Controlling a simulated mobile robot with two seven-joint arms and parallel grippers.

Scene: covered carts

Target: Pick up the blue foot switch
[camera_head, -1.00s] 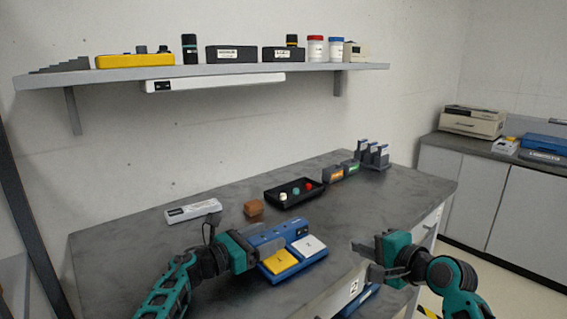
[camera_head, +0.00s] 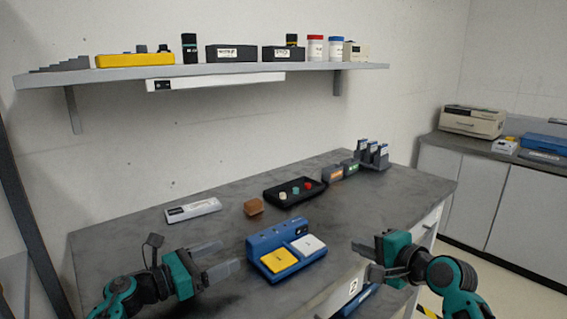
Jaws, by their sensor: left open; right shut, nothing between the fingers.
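The blue foot switch (camera_head: 267,243), with a yellow pad and a white pad on top, lies near the front edge of the grey table (camera_head: 140,240). My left gripper (camera_head: 229,257) is open and empty, to the left of the foot switch and apart from it. My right gripper (camera_head: 360,252) is shut and empty, to the right of the foot switch beyond the table's front edge.
Another blue item (camera_head: 360,299) shows partly below the table's front edge. A loaded shelf (camera_head: 110,77) hangs above.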

